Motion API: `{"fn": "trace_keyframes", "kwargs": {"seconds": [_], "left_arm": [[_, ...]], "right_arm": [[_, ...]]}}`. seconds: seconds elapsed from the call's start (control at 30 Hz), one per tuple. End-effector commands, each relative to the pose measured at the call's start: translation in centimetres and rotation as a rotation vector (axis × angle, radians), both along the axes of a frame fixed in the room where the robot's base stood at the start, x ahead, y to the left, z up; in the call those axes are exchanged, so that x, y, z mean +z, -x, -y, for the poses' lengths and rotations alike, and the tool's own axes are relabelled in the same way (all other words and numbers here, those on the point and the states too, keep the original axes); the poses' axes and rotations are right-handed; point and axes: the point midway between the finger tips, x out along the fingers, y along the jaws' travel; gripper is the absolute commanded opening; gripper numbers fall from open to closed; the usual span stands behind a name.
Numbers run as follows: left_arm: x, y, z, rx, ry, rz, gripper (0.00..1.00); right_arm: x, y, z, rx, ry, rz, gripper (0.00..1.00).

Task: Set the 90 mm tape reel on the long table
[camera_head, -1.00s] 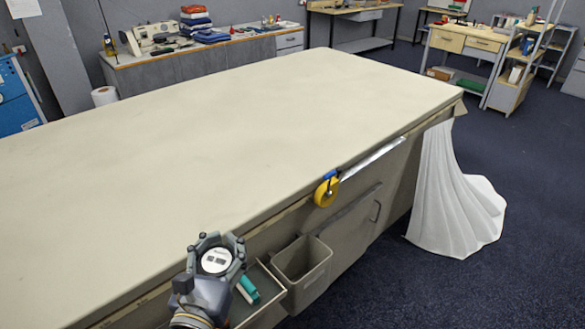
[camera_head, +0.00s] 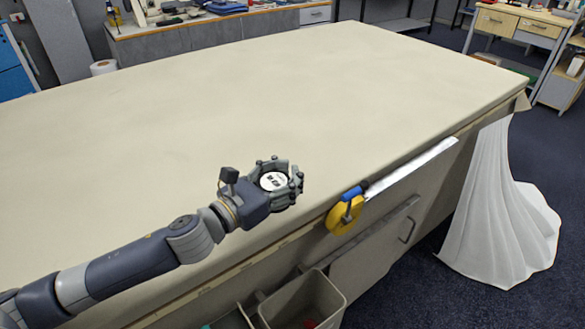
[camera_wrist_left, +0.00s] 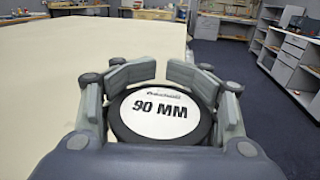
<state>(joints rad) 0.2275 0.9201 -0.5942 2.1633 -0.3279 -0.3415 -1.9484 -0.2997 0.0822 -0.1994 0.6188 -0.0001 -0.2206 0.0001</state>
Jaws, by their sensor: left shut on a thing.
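My left gripper (camera_head: 283,181) is shut on the 90 mm tape reel (camera_head: 272,181). The reel is a dark disc with a white face; in the left wrist view the reel (camera_wrist_left: 160,115) reads "90 MM" and sits between the fingers, label up. In the head view the gripper and reel are over the near part of the long table (camera_head: 200,110), close to its front edge. I cannot tell whether the reel touches the cloth top. My right gripper is not in view.
A yellow tape roll (camera_head: 345,214) with a blue part hangs at the table's front edge. A grey bin (camera_head: 302,302) is below the edge. White cloth (camera_head: 497,205) drapes to the floor at the right. The tabletop is otherwise bare.

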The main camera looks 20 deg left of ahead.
Motion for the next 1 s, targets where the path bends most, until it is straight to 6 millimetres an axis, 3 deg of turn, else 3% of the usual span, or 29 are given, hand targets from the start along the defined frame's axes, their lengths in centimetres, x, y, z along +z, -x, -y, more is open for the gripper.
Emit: {"fn": "trace_keyframes", "kwargs": {"seconds": [0.7, 1.0], "left_arm": [[-0.9, -13.2, -1.7, -0.001, 0.001, 0.003, 0.16], [-1.4, -15.7, -2.0, -0.002, 0.0, 0.002, 0.16]], "right_arm": [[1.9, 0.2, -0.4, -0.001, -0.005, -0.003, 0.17], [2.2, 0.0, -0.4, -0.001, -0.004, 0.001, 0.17]]}}
